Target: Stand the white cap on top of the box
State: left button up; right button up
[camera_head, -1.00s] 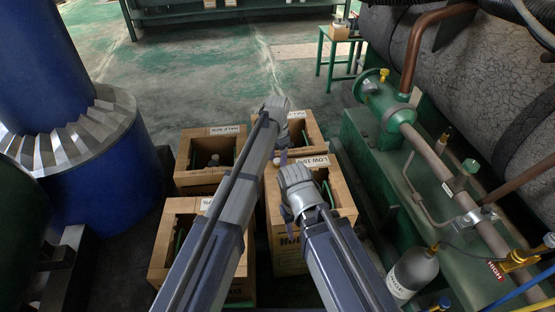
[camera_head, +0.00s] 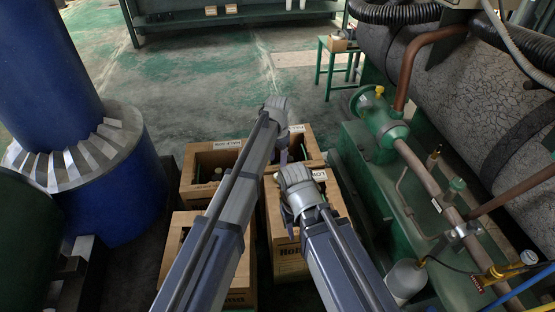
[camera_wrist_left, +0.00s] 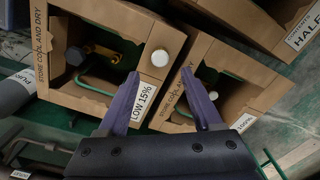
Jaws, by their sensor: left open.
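A small round white cap (camera_wrist_left: 160,58) shows in the left wrist view by the inner corner of the cardboard box (camera_wrist_left: 95,14) labelled LOW 15%. I cannot tell whether it rests on the rim or lower. A second whitish round top (camera_wrist_left: 213,95) shows inside the neighbouring box. My left gripper (camera_wrist_left: 166,97) is open, its purple fingers spread and empty above the boxes; in the head view it (camera_head: 284,152) hangs over the back right box. My right gripper (camera_head: 288,214) is over the front right box; its jaws are mostly hidden by the hand.
Several open cardboard boxes stand close together; one (camera_head: 172,262) is at the front left. A blue column (camera_head: 125,205) stands left. Green machinery with pipes (camera_head: 375,150) and a grey cylinder (camera_head: 407,279) stand right.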

pick_arm(q)
jog(key=shift+r+p, duration=1.5)
jog(key=shift+r, duration=0.65)
pick_arm(e)
jog(key=shift+r, duration=2.15)
